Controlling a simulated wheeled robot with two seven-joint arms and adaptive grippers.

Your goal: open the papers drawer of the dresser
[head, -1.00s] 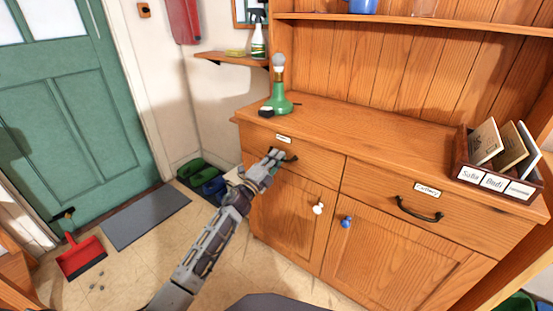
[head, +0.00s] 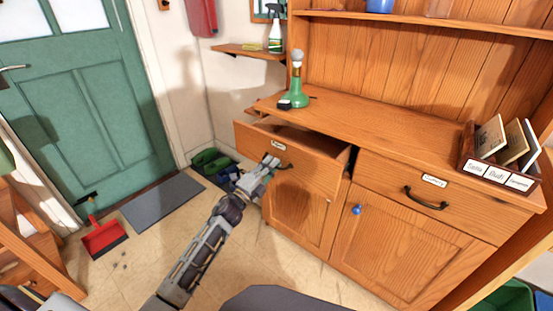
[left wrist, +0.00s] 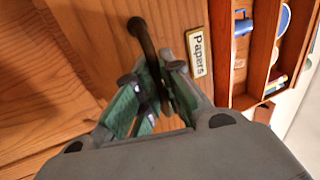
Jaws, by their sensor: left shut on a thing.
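The wooden dresser (head: 400,125) fills the right of the head view. Its left drawer (head: 300,158) stands part way out; its label reads "Papers" in the left wrist view (left wrist: 198,51). My left gripper (head: 270,163) is shut on the dark drawer handle (head: 285,167). My right gripper is not in view.
The right drawer, with a dark handle (head: 425,200), is closed. A green lamp (head: 297,92) and a card box (head: 495,165) stand on the dresser top. Boots (head: 212,163), a grey mat (head: 162,198) and a red dustpan (head: 103,238) lie on the floor to the left.

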